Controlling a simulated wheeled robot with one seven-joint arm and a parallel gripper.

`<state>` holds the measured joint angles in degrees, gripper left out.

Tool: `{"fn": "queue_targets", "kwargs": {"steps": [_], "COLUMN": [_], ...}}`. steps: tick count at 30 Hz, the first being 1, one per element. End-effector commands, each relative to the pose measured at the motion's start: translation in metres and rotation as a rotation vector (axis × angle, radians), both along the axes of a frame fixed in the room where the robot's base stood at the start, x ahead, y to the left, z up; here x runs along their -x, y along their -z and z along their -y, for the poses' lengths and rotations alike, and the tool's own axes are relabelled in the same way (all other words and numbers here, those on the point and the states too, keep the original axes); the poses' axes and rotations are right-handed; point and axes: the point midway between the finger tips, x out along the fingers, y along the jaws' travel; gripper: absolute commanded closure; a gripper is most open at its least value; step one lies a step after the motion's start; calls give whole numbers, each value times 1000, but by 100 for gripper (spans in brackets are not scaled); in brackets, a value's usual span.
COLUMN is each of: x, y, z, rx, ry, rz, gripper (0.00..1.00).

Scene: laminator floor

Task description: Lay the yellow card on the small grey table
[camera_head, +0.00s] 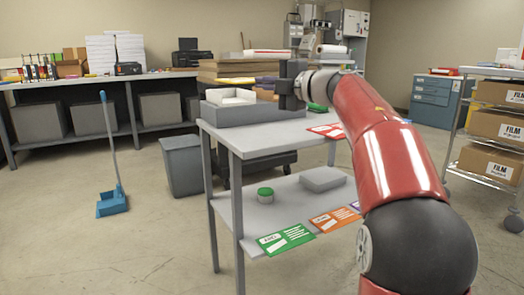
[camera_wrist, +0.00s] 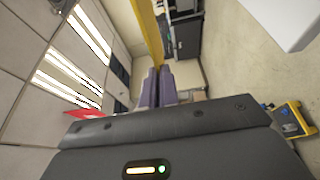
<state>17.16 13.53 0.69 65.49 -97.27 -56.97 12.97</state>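My gripper (camera_head: 268,80) points left in the head view, above the back of a grey two-level table (camera_head: 262,136). Its two purple-grey fingers (camera_wrist: 160,86) are close together in the wrist view. The yellow card (camera_head: 235,80) shows as a thin, nearly level strip just beyond the fingers. In the wrist view the yellow card (camera_wrist: 148,30) runs up from between the fingertips, almost edge-on. It appears raised above the table and the grey tray on it; the exact height is unclear.
A grey tray (camera_head: 250,114) with white contents fills much of the table's back left. A red card (camera_head: 327,130) lies at the top's right. Green (camera_head: 285,239) and orange (camera_head: 334,218) cards line the lower shelf. A grey bin (camera_head: 182,165) stands left; a rack (camera_head: 486,135) stands right.

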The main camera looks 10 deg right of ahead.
Motion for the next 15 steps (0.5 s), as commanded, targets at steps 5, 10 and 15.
{"fn": "queue_targets", "kwargs": {"steps": [5,10,15], "x": [0,0,0], "y": [57,101,129], "z": [1,0,1], "rx": [-3,-2,-1], "ry": [1,0,1], "rz": [-5,-4,-2], "gripper": [100,100,100]}}
